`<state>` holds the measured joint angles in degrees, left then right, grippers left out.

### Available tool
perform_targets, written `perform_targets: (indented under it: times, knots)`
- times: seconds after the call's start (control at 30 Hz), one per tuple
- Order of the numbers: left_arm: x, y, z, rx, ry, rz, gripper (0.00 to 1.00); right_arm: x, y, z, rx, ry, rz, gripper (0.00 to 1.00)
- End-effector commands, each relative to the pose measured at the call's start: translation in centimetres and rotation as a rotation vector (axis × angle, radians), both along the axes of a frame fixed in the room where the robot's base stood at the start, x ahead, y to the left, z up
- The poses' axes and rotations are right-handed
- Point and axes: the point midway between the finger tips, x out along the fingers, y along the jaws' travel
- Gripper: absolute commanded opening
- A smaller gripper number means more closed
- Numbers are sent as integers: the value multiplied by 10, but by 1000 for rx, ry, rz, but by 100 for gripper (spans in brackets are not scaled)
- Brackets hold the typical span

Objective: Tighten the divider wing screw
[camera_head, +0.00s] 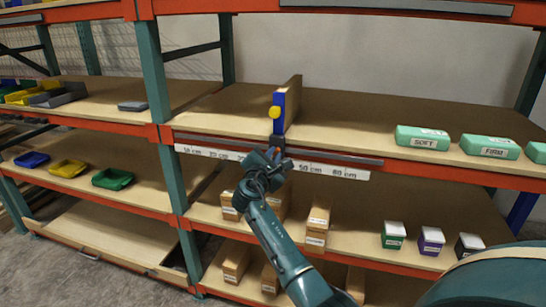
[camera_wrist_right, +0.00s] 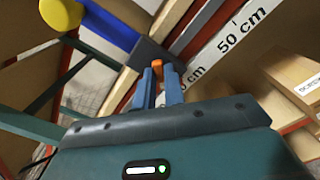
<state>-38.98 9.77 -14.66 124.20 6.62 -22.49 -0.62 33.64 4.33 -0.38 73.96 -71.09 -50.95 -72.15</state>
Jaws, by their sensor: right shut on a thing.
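The divider (camera_head: 291,100) is an upright wooden board with a blue front bracket (camera_head: 280,115) on the middle shelf. A yellow knob (camera_head: 274,112) sits on the bracket; it also shows large in the right wrist view (camera_wrist_right: 62,13). Below, a dark clamp block (camera_wrist_right: 148,54) meets the shelf's front rail. The orange wing screw (camera_wrist_right: 158,66) sticks out toward my right gripper (camera_wrist_right: 159,78). The right gripper's two blue fingers are shut on it, one on each side. In the head view, the gripper (camera_head: 272,156) hides most of the screw. My left gripper is not in view.
A white scale strip (camera_head: 330,170) with centimetre marks runs along the shelf front; the 50 cm mark is right of my gripper. Green SOFT and FIRM boxes (camera_head: 422,138) stand at right. Brown cartons (camera_head: 318,222) stand on the shelf below.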

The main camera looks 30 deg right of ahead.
Motion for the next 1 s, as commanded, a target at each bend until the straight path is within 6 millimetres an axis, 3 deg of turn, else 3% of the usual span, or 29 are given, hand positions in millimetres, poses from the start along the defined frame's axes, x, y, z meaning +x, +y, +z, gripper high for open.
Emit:
perform_targets:
  times: [0.53,1.0]
  knots:
    - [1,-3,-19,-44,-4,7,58,-1,0,-4,214,-253,0,0]
    - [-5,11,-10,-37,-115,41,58,-1,0,-6,465,-542,-1,0]
